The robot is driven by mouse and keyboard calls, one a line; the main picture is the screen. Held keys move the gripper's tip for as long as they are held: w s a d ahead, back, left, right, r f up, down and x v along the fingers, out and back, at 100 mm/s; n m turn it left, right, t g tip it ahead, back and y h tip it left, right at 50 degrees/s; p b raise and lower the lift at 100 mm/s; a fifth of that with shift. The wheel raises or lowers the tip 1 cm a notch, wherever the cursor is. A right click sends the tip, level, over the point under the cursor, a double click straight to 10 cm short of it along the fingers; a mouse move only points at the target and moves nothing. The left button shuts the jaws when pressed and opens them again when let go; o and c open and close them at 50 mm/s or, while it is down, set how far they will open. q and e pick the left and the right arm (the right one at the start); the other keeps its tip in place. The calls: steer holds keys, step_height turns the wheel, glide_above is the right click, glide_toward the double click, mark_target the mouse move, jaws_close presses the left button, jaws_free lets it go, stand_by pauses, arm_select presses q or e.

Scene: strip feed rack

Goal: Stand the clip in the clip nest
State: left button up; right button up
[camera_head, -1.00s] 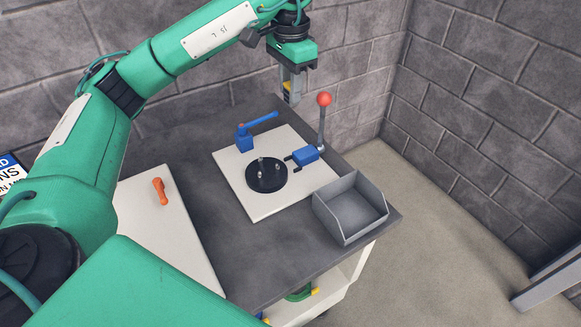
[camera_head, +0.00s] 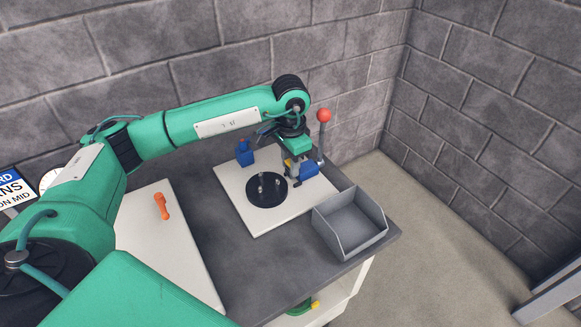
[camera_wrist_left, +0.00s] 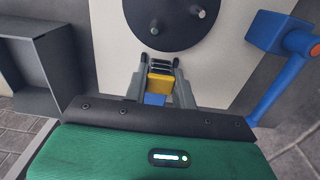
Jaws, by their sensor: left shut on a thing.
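My left gripper (camera_head: 295,178) is low over the right side of the white board (camera_head: 255,222), beside the blue block with the red-ball lever (camera_head: 324,116). In the left wrist view its fingers (camera_wrist_left: 160,66) are shut on a small yellow piece (camera_wrist_left: 160,80) with dark bands, which I take for the clip. Blue (camera_wrist_left: 154,99) shows just below the yellow piece; I cannot tell whether it belongs to it or to the blue block (camera_head: 308,176). I cannot tell which part is the clip nest, or whether the clip touches it. My right gripper is out of view.
A black disc with upright pins (camera_head: 266,190) lies on the board, close to the gripper. A blue clamp (camera_head: 245,155) stands behind it. A grey open bin (camera_head: 335,240) stands at the table's front right. An orange handle (camera_head: 161,206) lies on the left panel.

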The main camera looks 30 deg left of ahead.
arm_select(q)
steer(key=shift+f, duration=1.2)
steer(key=o, duration=1)
steer(key=shift+o, duration=0.2)
steer(key=shift+r, duration=0.3)
step_height(320, 180, up, 12)
steer(key=shift+f+b, duration=0.15)
steer(key=shift+b, duration=0.55)
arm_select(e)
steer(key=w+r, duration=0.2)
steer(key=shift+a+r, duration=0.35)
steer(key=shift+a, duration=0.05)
